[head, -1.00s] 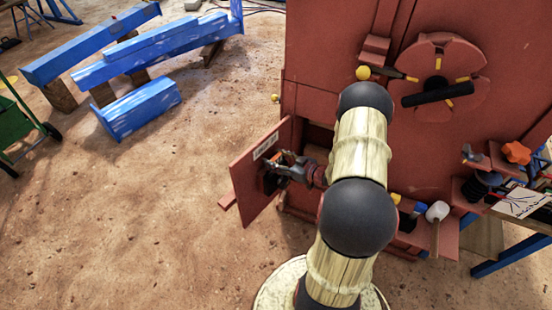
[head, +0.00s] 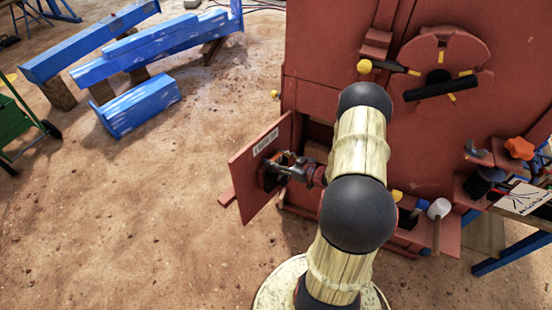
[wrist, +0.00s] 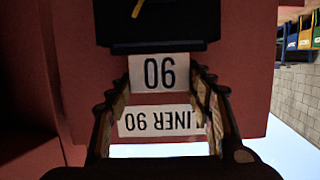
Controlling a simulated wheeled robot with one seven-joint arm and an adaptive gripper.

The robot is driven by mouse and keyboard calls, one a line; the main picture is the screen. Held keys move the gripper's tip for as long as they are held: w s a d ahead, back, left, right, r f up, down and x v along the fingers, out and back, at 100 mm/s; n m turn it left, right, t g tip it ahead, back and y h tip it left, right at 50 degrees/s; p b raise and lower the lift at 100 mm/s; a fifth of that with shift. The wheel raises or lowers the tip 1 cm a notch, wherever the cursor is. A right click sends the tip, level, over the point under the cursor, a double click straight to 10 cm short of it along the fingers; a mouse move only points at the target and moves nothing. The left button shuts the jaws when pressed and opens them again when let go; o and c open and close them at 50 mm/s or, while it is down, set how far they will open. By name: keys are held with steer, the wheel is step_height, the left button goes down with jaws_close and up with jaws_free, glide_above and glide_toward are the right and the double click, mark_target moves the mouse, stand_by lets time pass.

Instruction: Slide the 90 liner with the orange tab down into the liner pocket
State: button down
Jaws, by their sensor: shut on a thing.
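A white plate marked 90 (wrist: 158,72) shows between my fingers in the wrist view, upside down. It sits against a dark block (wrist: 150,30) with a small orange-yellow mark, which I take for the 90 liner. My gripper (head: 272,170) is shut on this piece, in front of a red panel (head: 243,183). The panel carries a white LINER 90 label (wrist: 160,121), also upside down in the wrist view. In the head view my fingers cover most of the dark piece. I cannot tell how deep it sits or make out the pocket's edges.
The red crusher body (head: 330,60) stands behind, with a dark opening beside the panel. A disc with a black bar (head: 440,90) and an orange knob (head: 519,148) are to the right. Blue beams (head: 140,105) lie at the left. The ground in front is clear.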

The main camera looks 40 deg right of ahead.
steer(key=shift+f+b, duration=0.55)
steer(key=shift+f, duration=0.15)
steer(key=c, duration=1.2)
jaws_free()
steer(key=o, duration=0.5)
steer(key=shift+f, duration=0.1)
steer(key=shift+s+f, duration=0.1)
steer(key=shift+v, duration=5.95)
